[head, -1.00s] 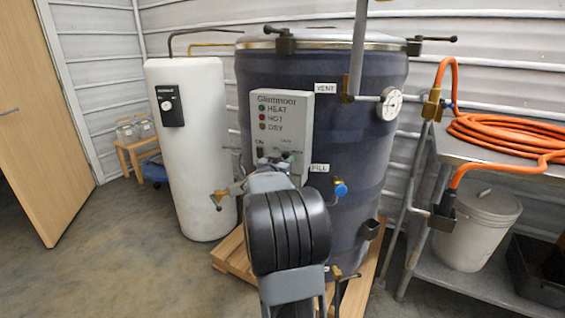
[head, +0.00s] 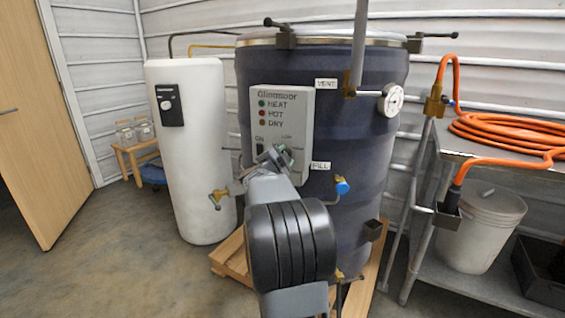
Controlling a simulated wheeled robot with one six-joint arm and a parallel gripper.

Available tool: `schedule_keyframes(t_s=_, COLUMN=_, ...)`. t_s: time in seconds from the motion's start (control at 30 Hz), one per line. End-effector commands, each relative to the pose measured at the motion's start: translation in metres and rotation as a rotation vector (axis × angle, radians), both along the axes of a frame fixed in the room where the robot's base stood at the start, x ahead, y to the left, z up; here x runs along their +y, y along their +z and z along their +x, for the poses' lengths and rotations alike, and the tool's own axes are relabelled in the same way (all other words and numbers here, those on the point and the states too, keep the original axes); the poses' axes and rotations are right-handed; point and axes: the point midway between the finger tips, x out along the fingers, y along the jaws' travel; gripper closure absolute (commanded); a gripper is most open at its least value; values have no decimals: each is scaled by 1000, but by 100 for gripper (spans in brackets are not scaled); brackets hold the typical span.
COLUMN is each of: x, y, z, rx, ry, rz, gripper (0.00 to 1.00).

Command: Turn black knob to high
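The white control panel (head: 302,105) is on the front of the dark blue drum (head: 355,200). It carries HEAT, HOT and DRY lamps, with a dark switch (head: 260,149) marked ON at its lower left. The word LOW shows at its lower right. The black knob cannot be made out; my arm and gripper cover much of the panel's lower part. My gripper (head: 272,156) is at the panel's lower middle, seen from behind and small. I cannot tell whether its fingers are open or shut, or whether they touch anything.
A FILL label (head: 320,166) and blue-handled valve (head: 342,186) sit right of my arm. A gauge (head: 392,98) sticks out at the drum's right. A white tank (head: 190,140) stands left. A metal shelf (head: 480,150) with an orange hose (head: 510,131) stands right.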

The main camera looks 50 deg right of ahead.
Motion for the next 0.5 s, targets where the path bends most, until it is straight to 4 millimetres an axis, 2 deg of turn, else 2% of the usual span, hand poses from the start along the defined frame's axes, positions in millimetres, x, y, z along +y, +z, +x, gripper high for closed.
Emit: schedule_keyframes(t_s=0.5, x=-1, y=0, z=-1, rx=-466, ry=-3, rz=160, gripper=80)
